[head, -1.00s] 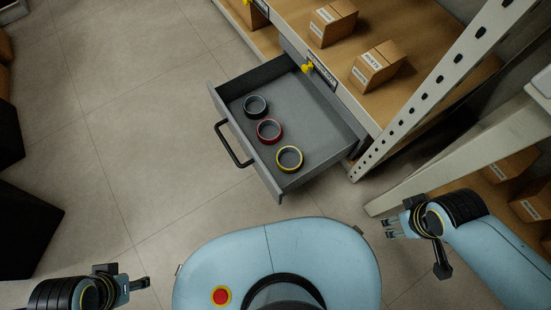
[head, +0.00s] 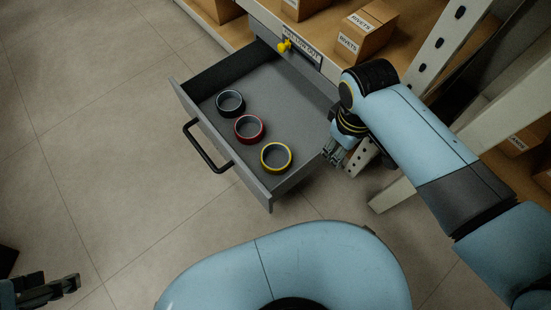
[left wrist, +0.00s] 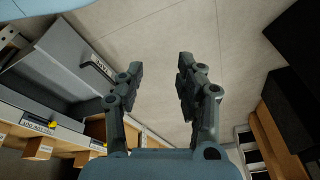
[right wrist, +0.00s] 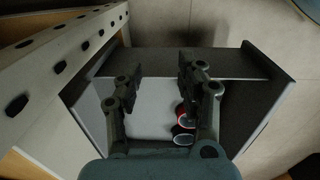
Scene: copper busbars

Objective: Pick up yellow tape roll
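The yellow tape roll (head: 277,171) lies flat in the open grey drawer (head: 285,106), in the corner closest to my body. A red roll (head: 249,139) and a black roll (head: 231,109) lie in a row beyond it. My right gripper (head: 332,156) hangs just right of the drawer's side wall, apart from the yellow roll. In the right wrist view its fingers (right wrist: 160,75) are spread and empty, over the drawer; tape rolls show partly hidden behind one finger. My left gripper (head: 78,283) is at the lower left, far from the drawer, with open, empty fingers (left wrist: 157,75).
The drawer's black handle (head: 207,148) sticks out in front. A shelf with cardboard boxes (head: 365,30) stands behind the drawer. A perforated metal upright (right wrist: 55,60) rises close to my right arm. The floor (head: 110,120) left of the drawer is clear.

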